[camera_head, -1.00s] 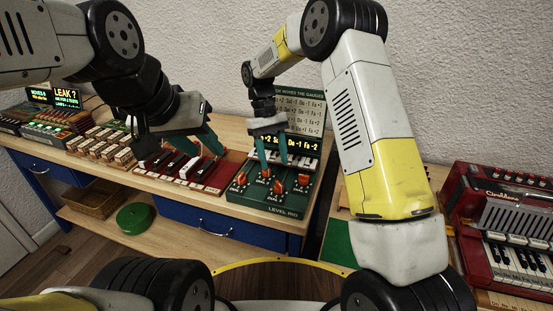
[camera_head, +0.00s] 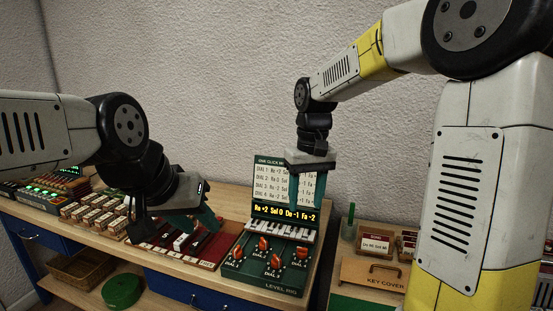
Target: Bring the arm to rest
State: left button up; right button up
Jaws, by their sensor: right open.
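My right gripper (camera_head: 307,188) hangs with its teal fingers pointing down, above the back right of the green dial box and in front of its card. It is open and empty, apart from the dials. The green dial box (camera_head: 234,266) has several orange dials, a small keyboard and a lit strip (camera_head: 286,212) reading "Re +2 Sol 0 Do -1 Fa -2". My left gripper (camera_head: 200,226) is low over the red key tray (camera_head: 207,254). Its teal fingers partly hide the tray, and I cannot tell whether they are open or touch a key.
Wooden blocks (camera_head: 97,212) stand in rows at the left. A key cover box (camera_head: 371,276) and small labelled boxes (camera_head: 377,240) are at the right. A basket (camera_head: 78,268) and a green lid (camera_head: 122,290) lie on the lower shelf. The wall is close behind.

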jog(key=s+d+r+m+t, duration=0.1)
jog(key=s+d+r+t, duration=0.1)
jog(key=s, duration=0.6)
jog(key=s+d+r+m+t+y, duration=0.1)
jog(key=s+d+t, duration=0.3)
jog(key=s, duration=0.4)
jog(key=shift+d+r+m+y, duration=0.3)
jog(key=shift+d+r+m, duration=0.15)
jog(key=shift+d+m, duration=0.1)
jog(key=shift+o, duration=0.3)
jog(key=shift+w, duration=0.1)
